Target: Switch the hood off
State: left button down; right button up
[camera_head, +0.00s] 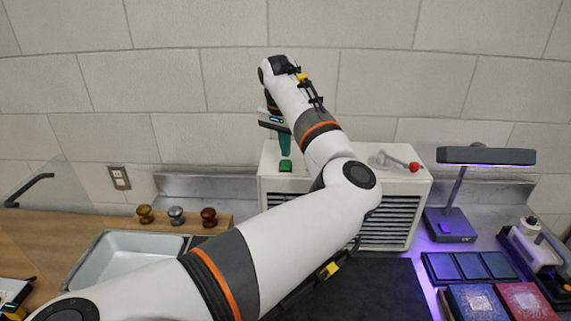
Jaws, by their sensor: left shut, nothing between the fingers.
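The hood is a white box (272,186) with a dark slatted grille at the front, standing against the back wall. A green button (286,165) is on its top left. A metal lever with a red knob (414,166) is on its top right, tilted to the right. My left gripper (285,154) is shut and empty, its green fingers pointing down just above the green button. I cannot tell whether the fingertips touch it. My left arm crosses in front of the hood and hides part of the grille. My right gripper is not in view.
A lamp (487,156) glowing violet stands right of the hood. Dark blue panels (470,266), a blue box and a red box (526,299) lie front right. A pale tray (122,252) and three knobs (176,215) are left. A dark mat (380,292) lies before the hood.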

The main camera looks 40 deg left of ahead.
aim_at(285, 162)
pick_arm(q)
jog(key=shift+f+b, duration=0.7)
jog(key=shift+f, duration=0.2)
dwell(0.6)
jog(key=shift+r+p, duration=2.1)
jog(key=shift+r, duration=1.5)
jog(key=shift+f, duration=0.1)
